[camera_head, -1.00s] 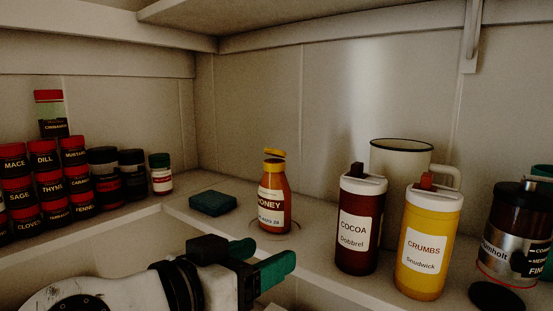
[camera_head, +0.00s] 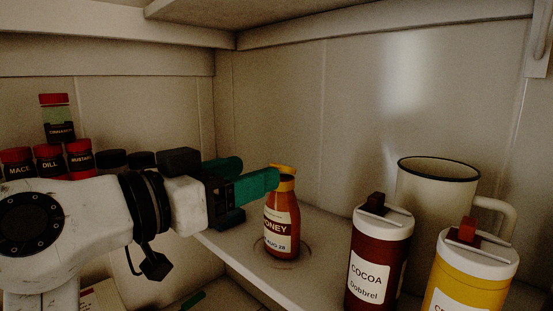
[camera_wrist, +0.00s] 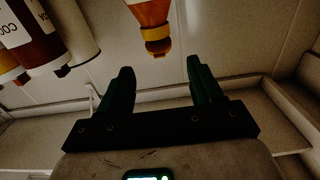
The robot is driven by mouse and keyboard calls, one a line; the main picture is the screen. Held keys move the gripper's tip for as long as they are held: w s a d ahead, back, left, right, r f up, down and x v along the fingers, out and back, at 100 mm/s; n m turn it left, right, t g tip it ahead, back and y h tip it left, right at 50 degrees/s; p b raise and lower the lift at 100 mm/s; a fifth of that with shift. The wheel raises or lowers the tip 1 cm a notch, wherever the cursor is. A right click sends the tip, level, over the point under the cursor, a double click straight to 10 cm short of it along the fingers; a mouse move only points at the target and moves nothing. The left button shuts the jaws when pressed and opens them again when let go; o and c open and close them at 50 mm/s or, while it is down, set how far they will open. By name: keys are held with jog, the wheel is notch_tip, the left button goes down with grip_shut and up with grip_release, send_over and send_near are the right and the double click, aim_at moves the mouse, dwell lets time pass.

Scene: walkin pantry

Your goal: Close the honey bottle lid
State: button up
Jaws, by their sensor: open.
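The honey bottle (camera_head: 281,224) is amber with a white label and stands upright on the shelf ledge. Its yellow lid (camera_head: 284,167) is at the top; the near finger partly covers the neck, and I cannot tell how far the lid is open. My gripper (camera_head: 258,171) is open at lid height, just left of the bottle top, its teal fingertips close to it. In the wrist view, the bottle (camera_wrist: 149,11) hangs inverted from the top edge, and its lid (camera_wrist: 158,47) sits just beyond the gap between the open fingers (camera_wrist: 158,66).
A cocoa canister (camera_head: 379,262), a yellow crumbs canister (camera_head: 470,277) and a large white mug (camera_head: 436,187) stand to the right. Spice jars (camera_head: 50,160) stand at the left, partly behind my arm. An upper shelf (camera_head: 330,22) is overhead. The wall behind the honey is bare.

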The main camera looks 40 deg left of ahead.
aim_at(283, 168)
jog(key=w, duration=0.4)
jog(key=w+p, duration=0.1)
jog(key=w, duration=0.1)
jog(key=shift+d, duration=0.25)
jog(key=c, duration=1.1)
jog(key=shift+o, duration=0.2)
jog(key=f+b, duration=0.1)
jog(key=b, duration=0.1)
jog(key=shift+t+b, duration=0.3)
jog(key=shift+t, duration=0.1)
jog(key=t+b, duration=0.1)
jog(key=b, duration=0.2)
jog(key=shift+s+f, duration=0.1)
jog(key=shift+s, duration=0.05)
jog(key=shift+t+b, duration=0.3)
jog(key=o, duration=1.1)
jog(key=shift+c, duration=0.2)
